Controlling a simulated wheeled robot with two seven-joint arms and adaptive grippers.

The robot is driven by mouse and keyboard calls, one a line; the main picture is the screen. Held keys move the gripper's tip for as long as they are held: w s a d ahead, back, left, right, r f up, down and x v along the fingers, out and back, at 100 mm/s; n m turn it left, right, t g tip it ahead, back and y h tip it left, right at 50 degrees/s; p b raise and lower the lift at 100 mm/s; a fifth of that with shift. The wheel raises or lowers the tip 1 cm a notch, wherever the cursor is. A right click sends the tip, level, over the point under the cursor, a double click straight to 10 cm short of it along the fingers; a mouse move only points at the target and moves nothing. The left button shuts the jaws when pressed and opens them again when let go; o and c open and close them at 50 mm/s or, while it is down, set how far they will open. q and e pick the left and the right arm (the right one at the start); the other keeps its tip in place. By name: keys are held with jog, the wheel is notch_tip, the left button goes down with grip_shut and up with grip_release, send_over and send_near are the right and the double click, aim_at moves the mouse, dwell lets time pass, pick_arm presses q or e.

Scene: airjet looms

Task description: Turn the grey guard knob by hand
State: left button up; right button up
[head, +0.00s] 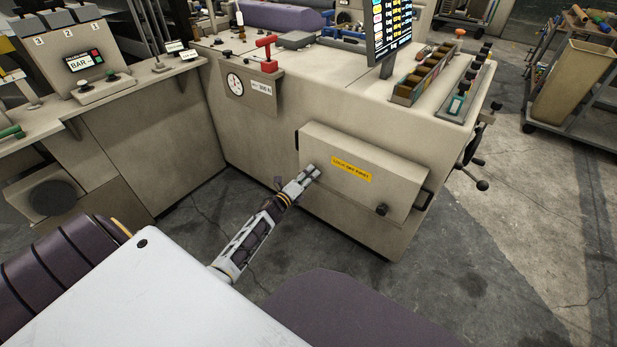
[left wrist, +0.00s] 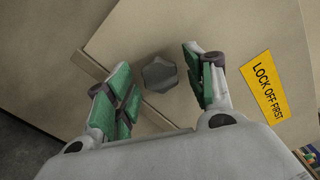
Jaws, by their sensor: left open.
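The grey guard knob (left wrist: 159,74) shows in the left wrist view as a faceted, rounded knob on a beige surface. My left gripper (left wrist: 157,84) is open, with green-padded fingers to the left and right of the knob. No finger visibly grips it, and I cannot tell how far it is from the fingertips. In the head view my left gripper (head: 309,172) is in front of the left part of the beige guard box (head: 345,145), and the grey knob cannot be made out there. My right gripper is not in view.
A yellow "LOCK OFF FIRST" label (left wrist: 264,92) is right of the gripper. A dark knob (head: 381,209) sits lower right on the guard. Handwheels stick out at the machine's right end. Floor in front is clear.

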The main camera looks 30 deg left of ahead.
pick_arm(q)
jog(key=shift+s, duration=0.1)
jog(key=s+p, duration=0.1)
jog(key=s, duration=0.2)
jog(key=s+p, duration=0.1)
jog(key=s, duration=0.1)
jog(key=shift+s+a, duration=0.2)
jog(key=shift+s, duration=0.2)
dwell(0.3)
jog(key=shift+s, duration=0.15)
dwell(0.3)
jog(key=s+a, duration=0.1)
jog(key=s, duration=1)
jog(key=shift+s, duration=0.3)
jog(key=shift+n, duration=0.3)
dwell(0.6)
